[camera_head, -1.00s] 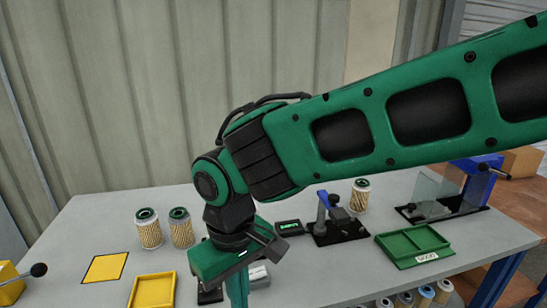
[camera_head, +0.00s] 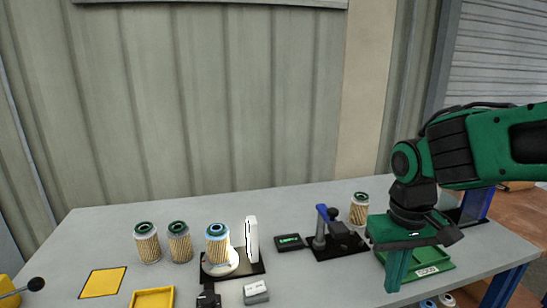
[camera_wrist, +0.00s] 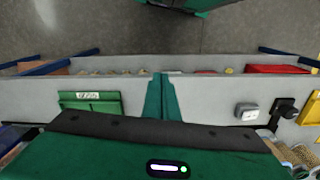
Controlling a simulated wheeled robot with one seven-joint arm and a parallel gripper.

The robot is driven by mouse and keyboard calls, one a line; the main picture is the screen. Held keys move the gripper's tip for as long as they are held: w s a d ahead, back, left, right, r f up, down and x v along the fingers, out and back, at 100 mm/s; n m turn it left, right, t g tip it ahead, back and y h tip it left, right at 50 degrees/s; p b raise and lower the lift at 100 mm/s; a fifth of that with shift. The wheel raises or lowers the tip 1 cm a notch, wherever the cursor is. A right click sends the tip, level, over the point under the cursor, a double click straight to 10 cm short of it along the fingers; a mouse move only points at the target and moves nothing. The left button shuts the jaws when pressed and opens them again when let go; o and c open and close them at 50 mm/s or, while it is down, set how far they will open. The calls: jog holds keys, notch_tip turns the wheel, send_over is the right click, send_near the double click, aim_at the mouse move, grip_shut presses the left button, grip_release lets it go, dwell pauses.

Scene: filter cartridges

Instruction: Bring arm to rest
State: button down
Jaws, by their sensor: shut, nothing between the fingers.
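My gripper (camera_head: 394,285) hangs pointing down at the right of the bench, in front of the green tray and partly hiding it. In the wrist view its two green fingers (camera_wrist: 161,85) are together with nothing between them. The green tray (camera_head: 446,264) carries a pale label; it also shows in the wrist view (camera_wrist: 92,107). A blue-topped cartridge (camera_head: 217,247) stands on a white round stand (camera_head: 221,268), apart from my gripper. My arm reaches in from the right edge of the head view.
Two green-topped cartridges (camera_head: 147,245) (camera_head: 179,244) stand at the left, behind a yellow square (camera_head: 103,282) and a yellow tray (camera_head: 153,299). A black-based fixture with a blue handle (camera_head: 322,214) stands beside another cartridge (camera_head: 359,210). The bench's front edge is close to my gripper.

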jog(key=s+d+f+m, duration=0.2)
jog(key=s+d+m, duration=0.5)
jog(key=s+d, duration=0.6)
jog(key=d, duration=0.4)
jog(key=shift+s+y, duration=0.2)
jog(key=shift+y, duration=0.1)
jog(key=shift+w+f, duration=0.25)
jog(key=shift+w, duration=0.35)
